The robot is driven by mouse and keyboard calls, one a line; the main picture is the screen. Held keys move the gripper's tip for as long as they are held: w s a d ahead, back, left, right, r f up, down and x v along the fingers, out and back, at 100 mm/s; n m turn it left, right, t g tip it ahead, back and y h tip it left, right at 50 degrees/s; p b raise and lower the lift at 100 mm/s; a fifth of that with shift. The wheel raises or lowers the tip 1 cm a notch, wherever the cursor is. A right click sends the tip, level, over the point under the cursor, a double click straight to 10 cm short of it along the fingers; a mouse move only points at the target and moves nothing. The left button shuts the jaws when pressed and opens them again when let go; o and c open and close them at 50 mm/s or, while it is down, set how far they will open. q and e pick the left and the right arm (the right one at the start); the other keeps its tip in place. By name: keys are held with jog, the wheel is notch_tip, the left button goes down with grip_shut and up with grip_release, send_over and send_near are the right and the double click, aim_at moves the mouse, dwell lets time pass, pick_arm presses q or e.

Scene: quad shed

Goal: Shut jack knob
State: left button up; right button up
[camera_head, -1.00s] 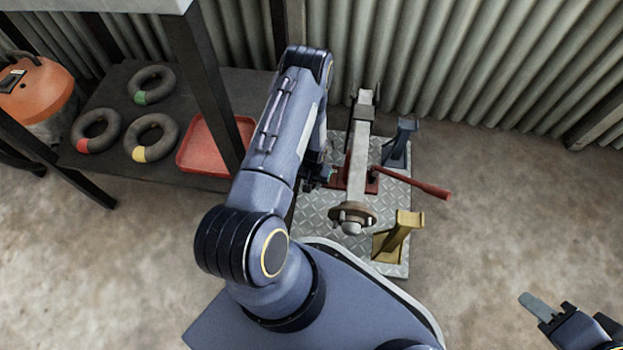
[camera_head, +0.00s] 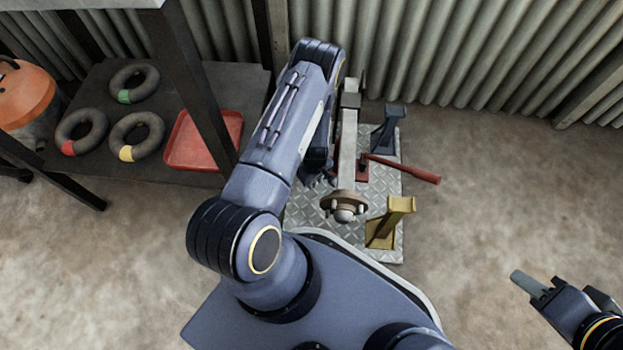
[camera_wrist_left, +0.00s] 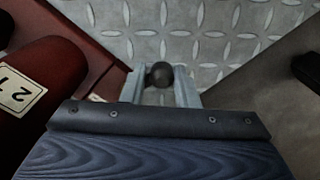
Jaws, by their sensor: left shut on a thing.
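The dark round jack knob (camera_wrist_left: 159,74) sits between the fingertips of my left gripper (camera_wrist_left: 160,86) in the left wrist view, over the metal plate. The fingers are shut on it. The red jack body (camera_wrist_left: 50,82) with a white label is on the left of that view. In the head view the jack (camera_head: 362,172) is partly hidden under the grey beam, and its red handle (camera_head: 415,172) sticks out to the right. My left arm hides most of the left gripper there. My right gripper (camera_head: 528,284) is at the lower right, away from the jack; its finger gap is unclear.
The diamond plate (camera_head: 300,215) also carries a blue stand (camera_head: 388,125) and a yellow stand (camera_head: 392,228). The beam ends in a rusty hub (camera_head: 344,203). A shelf with rings and a red tray (camera_head: 190,155) stands left. Floor on the right is clear.

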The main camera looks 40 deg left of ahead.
pick_arm(q)
jog(key=shift+w+n, duration=0.35)
jog(key=shift+n, duration=0.15)
jog(key=shift+c, duration=0.2)
jog(key=o, duration=0.7)
jog(key=shift+o, duration=1.1)
jog(key=shift+s+d, duration=0.1)
jog(key=shift+s, duration=0.1)
